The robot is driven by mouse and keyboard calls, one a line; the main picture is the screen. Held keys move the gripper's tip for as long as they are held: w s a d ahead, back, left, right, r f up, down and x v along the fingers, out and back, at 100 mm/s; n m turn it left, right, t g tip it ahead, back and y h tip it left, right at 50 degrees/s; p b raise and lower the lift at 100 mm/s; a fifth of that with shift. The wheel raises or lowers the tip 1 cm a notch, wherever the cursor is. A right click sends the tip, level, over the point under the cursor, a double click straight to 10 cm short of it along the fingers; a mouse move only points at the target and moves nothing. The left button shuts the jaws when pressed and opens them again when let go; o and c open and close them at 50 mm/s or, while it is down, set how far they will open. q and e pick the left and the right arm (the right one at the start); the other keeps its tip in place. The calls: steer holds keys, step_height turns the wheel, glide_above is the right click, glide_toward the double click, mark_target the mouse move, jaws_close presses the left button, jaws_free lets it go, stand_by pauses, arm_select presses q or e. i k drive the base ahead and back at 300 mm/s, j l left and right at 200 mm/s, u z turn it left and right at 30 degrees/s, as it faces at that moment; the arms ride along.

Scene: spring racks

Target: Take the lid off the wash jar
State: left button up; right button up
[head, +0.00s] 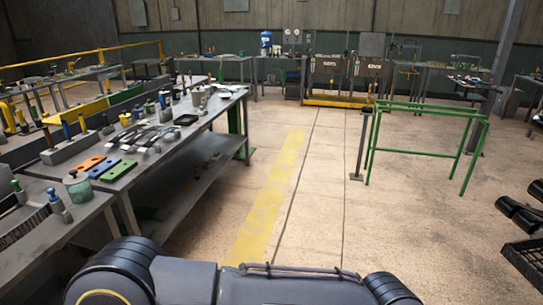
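A squat pale green jar (79,192), which looks like the wash jar, stands upright on the near grey bench at the left. A light lid (75,178) with a small knob sits on top of it. The jar's contents cannot be made out. Neither of my grippers can be recognised in the head view, and nothing is touching the jar.
The bench (150,170) also holds orange, blue and green plates (104,168), a metal pot (200,97) and several upright tools. A green frame (420,153) stands at the right. Dark parts (523,212) show at the right edge. The middle floor is clear.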

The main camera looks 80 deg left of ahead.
mark_target(75, 178)
steer(key=u, duration=4.2)
steer(key=i+l, duration=0.2)
steer(key=i, duration=0.3)
steer(key=i+l, duration=0.2)
steer(key=i, duration=0.3)
steer(key=i+l, duration=0.2)
steer(key=i, duration=0.3)
steer(key=i+l+u, duration=0.1)
steer(key=i, duration=0.4)
steer(key=i+l, duration=0.6)
steer(key=i, duration=0.35)
